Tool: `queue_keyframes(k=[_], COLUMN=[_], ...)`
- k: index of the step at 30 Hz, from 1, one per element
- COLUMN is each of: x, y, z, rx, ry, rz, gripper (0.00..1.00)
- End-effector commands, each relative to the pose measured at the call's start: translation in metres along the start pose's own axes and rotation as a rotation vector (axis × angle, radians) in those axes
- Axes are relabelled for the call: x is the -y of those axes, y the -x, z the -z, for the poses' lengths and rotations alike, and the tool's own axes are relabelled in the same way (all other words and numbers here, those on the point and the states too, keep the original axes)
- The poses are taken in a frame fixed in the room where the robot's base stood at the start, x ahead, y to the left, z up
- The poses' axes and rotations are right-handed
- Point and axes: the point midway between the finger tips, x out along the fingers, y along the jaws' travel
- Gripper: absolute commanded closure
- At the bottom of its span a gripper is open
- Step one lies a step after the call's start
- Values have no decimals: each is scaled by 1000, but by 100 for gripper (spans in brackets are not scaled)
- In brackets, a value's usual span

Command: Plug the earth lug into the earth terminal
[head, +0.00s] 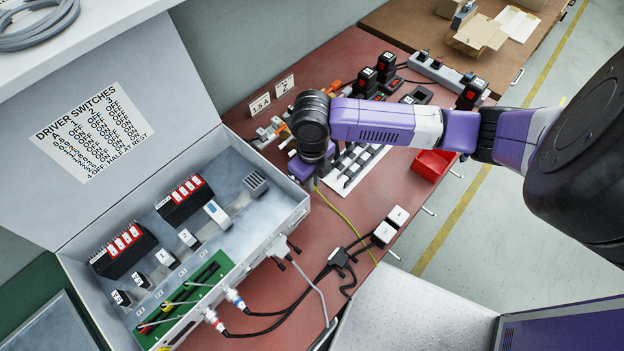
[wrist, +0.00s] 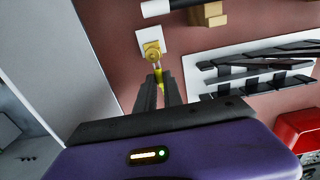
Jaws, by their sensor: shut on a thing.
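My gripper (wrist: 157,78) is shut on the earth lug (wrist: 158,70), whose yellow sleeve shows between the fingertips in the wrist view. A brass-coloured ring shape lies just ahead of the fingertips, over a small white plate (wrist: 142,38) that appears to be the earth terminal's base. I cannot tell which part of the brass belongs to the lug and which to the terminal, or whether they touch. In the head view my gripper (head: 303,170) is low over the red bench; its fingertips and the terminal are hidden. A green-yellow wire (head: 345,217) runs from it towards the bench's front edge.
The open grey driver box (head: 290,208) stands left of my gripper. Black cables and connectors (head: 338,258) lie in front.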

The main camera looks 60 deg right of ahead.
Motion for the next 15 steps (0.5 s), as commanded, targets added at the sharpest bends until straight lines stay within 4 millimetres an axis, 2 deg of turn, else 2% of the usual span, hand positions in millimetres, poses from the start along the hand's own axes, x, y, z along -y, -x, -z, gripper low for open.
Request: queue_keyframes(k=[15], x=[1], y=[0], z=[-6], rx=[0], ry=[0], rz=[1], gripper=[100])
